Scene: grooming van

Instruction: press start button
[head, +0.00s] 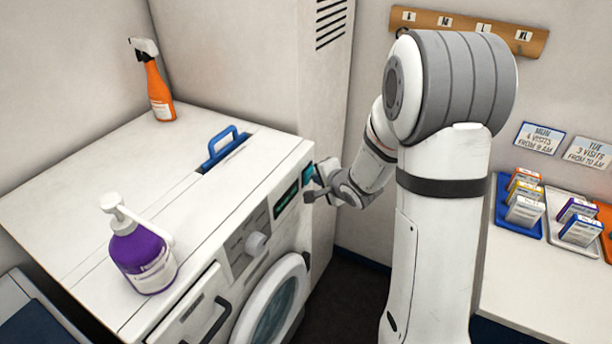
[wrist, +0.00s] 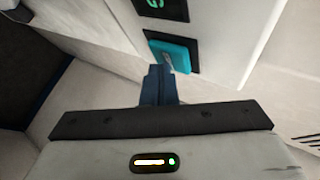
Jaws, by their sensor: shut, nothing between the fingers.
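The start button appears as a teal block (head: 308,173) at the right end of the washing machine's (head: 225,205) front panel, partly covered by my gripper in the head view. In the wrist view the teal button (wrist: 176,52) sits in a dark surround, just beyond my fingertips. My gripper (wrist: 160,70) is shut and empty, its dark fingers together and overlapping the button's lower edge in the picture. In the head view my gripper (head: 312,190) is at the panel's right end. I cannot tell whether the fingertips touch the button.
A dark display with green marks (head: 286,198) is left of the button. The dial (head: 256,243) and round door (head: 272,305) are farther left. A purple pump bottle (head: 142,255) and orange spray bottle (head: 158,90) stand on top. A counter with boxes in trays (head: 528,228) is right.

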